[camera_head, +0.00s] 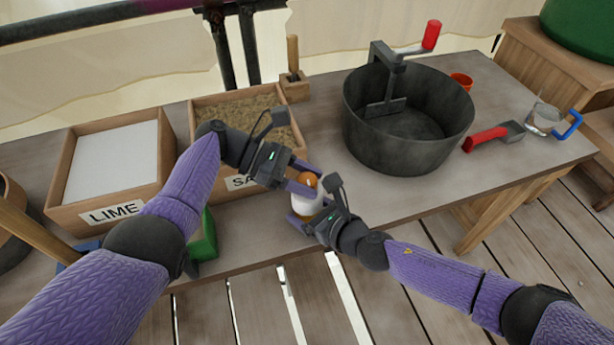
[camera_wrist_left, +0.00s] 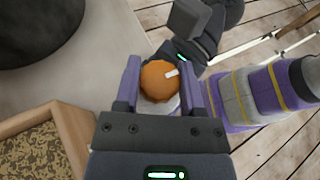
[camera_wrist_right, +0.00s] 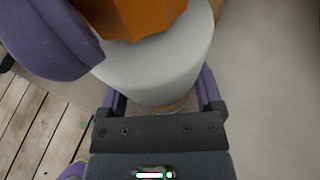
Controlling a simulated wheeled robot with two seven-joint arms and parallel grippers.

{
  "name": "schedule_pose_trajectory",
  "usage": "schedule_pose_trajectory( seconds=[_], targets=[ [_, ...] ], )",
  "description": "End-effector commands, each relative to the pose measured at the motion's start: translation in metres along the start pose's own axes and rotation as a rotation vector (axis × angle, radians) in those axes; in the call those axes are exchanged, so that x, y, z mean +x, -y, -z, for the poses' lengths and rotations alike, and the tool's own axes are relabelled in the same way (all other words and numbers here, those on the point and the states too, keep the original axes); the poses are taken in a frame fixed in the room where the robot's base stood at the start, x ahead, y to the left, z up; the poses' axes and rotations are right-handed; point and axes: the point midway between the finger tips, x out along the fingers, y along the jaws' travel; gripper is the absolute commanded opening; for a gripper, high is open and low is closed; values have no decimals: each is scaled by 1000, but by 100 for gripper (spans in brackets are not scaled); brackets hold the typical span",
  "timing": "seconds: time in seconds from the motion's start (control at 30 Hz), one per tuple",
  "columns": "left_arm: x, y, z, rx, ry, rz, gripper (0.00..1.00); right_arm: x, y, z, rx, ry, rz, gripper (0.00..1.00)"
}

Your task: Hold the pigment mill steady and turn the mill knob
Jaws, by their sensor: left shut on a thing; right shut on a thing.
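The pigment mill (camera_head: 308,203) stands near the table's front edge, a white body with an orange knob (camera_head: 309,180) on top. My left gripper (camera_head: 305,186) is at the top, its fingers on both sides of the knob. In the left wrist view the knob (camera_wrist_left: 159,81) has a white mark pointing to the upper right. My right gripper (camera_head: 298,216) is shut on the white body from the front right. In the right wrist view the body (camera_wrist_right: 165,65) sits between the fingers, and a purple left-gripper finger covers part of the upper left.
A dark mixing tub (camera_head: 400,140) with a red-handled crank stands to the right. A lime box (camera_head: 110,207) and a sand box (camera_head: 225,190) stand to the left. A green object (camera_head: 205,238) is at the front edge.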

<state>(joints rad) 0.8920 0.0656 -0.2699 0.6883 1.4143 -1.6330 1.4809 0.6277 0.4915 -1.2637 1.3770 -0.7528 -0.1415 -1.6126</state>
Motion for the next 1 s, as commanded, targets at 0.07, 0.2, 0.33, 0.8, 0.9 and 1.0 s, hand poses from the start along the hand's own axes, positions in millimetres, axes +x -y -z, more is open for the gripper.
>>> schedule_pose_trajectory(
  seconds=[0.07,0.2,0.33,0.8,0.9,1.0],
  targets=[
    [0,0,1,-2,0,2,0,0,0,1,2,-1,0,17],
    [0,0,1,-2,0,2,74,0,0,1,2,-2,0,17],
    [0,0,0,-2,1,1,86,0,0,1,2,-2,0,17],
    [-53,0,0,-2,0,-2,86,0,0,1,2,-2,1,17],
    [-68,0,0,-3,0,-1,86,0,0,1,2,-2,1,17],
    [-74,0,0,-1,2,1,86,0,0,1,2,-2,1,17]
  ],
)
